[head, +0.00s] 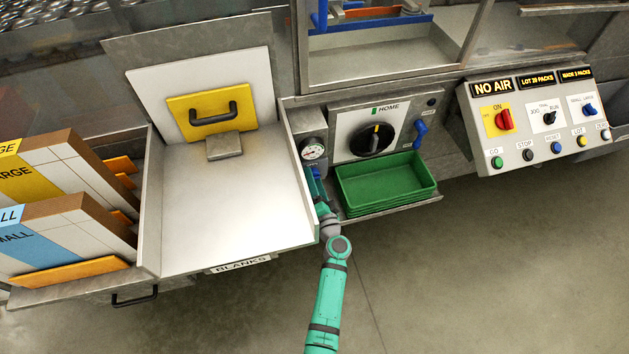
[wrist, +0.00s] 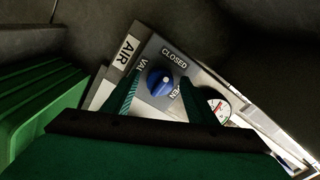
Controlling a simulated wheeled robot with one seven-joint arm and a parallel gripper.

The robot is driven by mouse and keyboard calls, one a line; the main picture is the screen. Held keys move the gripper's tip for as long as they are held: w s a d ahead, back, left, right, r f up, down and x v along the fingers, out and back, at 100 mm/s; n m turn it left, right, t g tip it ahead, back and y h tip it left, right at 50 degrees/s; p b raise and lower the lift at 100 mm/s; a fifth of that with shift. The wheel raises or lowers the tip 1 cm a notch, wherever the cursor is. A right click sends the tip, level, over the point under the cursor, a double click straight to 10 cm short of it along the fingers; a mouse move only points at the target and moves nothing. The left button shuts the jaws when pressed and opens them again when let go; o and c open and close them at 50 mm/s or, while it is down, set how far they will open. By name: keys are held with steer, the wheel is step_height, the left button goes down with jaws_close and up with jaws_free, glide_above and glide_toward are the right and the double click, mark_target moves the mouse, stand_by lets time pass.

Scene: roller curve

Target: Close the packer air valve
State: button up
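My gripper (wrist: 157,92) is open, with one dark green finger on each side of the knob in the picture. I cannot tell whether the fingers touch it. In the head view, my arm reaches up to blue parts (head: 315,174) below the gauge, and the fingertips are mostly hidden there.
A round pressure gauge (head: 314,150) sits just above; it also shows in the wrist view (wrist: 217,107). Green trays (head: 385,185) stand close on the right, the blanks bin's metal wall (head: 296,180) on the left. The control panel (head: 535,120) displays NO AIR. Open floor lies in front.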

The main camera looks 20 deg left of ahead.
steer(key=v, duration=1)
steer(key=shift+s+d, duration=0.3)
steer(key=s+d+f+g+h, duration=0.1)
steer(key=s+d+f+h, duration=0.15)
steer(key=s, duration=0.45)
steer(key=s+d+f+n+h, duration=0.1)
steer(key=s+d+h, duration=0.25)
steer(key=s, duration=0.45)
steer(key=s+d+f+g+h, duration=0.1)
steer(key=s+d+f+h, duration=0.1)
steer(key=s+d, duration=0.35)
steer(key=s+d+r+n+t+h, duration=0.2)
steer(key=s+r+n, duration=0.2)
steer(key=s+r, duration=1.1)
step_height(320, 180, up, 3)
steer(key=shift+s+r+n, duration=0.1)
steer(key=shift+s+n, duration=0.15)
steer(key=shift+n, duration=0.15)
